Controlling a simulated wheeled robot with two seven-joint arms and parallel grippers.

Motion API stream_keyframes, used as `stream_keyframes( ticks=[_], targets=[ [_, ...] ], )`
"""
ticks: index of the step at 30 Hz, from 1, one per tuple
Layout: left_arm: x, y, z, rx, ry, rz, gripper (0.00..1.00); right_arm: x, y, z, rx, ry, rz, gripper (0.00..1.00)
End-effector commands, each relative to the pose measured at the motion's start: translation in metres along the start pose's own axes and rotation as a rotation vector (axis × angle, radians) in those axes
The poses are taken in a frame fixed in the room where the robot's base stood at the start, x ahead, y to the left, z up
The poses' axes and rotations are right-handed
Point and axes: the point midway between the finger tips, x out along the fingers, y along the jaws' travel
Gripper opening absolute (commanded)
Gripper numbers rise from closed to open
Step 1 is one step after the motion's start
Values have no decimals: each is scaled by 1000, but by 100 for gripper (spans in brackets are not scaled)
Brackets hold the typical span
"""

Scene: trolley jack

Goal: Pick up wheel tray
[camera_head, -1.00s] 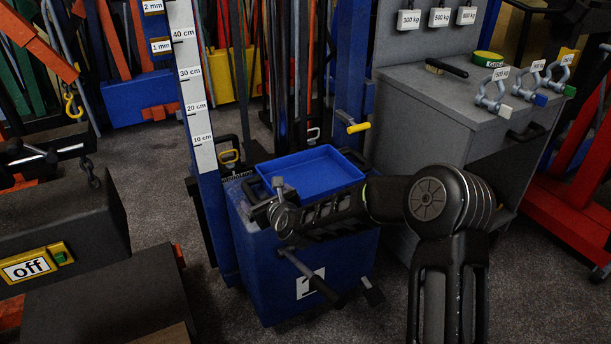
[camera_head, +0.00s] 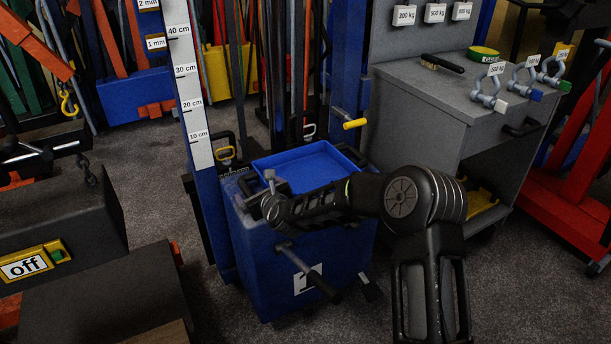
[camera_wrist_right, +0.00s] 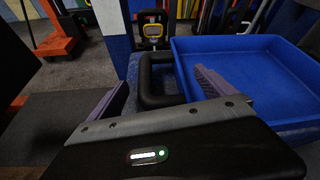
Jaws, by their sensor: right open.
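The blue tray (camera_head: 330,166) is a shallow open box, empty, on top of the blue jack body (camera_head: 262,250). It shows at the right of the right wrist view (camera_wrist_right: 245,65). A black handle (camera_wrist_right: 155,82) stands beside the tray's left side. My right gripper (camera_head: 268,190) is over the front left of the jack body, by the tray's near left corner. Its fingers (camera_wrist_right: 166,97) are apart and empty; the right finger is close to the tray's left wall, but I cannot tell whether it touches. My left gripper is not in view.
A blue post with a centimetre scale (camera_head: 198,110) rises left of the tray. A grey cabinet (camera_head: 420,110) with shackles (camera_head: 487,95) stands right. Free floor lies between block and jack.

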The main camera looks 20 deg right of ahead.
Motion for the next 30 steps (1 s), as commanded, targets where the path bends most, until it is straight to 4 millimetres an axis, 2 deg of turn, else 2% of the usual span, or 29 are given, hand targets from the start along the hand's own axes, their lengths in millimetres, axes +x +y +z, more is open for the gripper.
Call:
stream_keyframes(
  ticks=[3, 9, 27, 30],
  targets=[
    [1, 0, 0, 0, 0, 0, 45, 19, 2, -2, -1, 0, 2, 94],
    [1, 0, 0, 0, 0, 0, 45, 39, 0, -1, 1, 0, 1, 94],
    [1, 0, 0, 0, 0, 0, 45, 40, 0, -1, 1, 0, 1, 94],
    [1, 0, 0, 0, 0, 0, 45, 40, 0, -1, 1, 0, 1, 87]
  ],
)
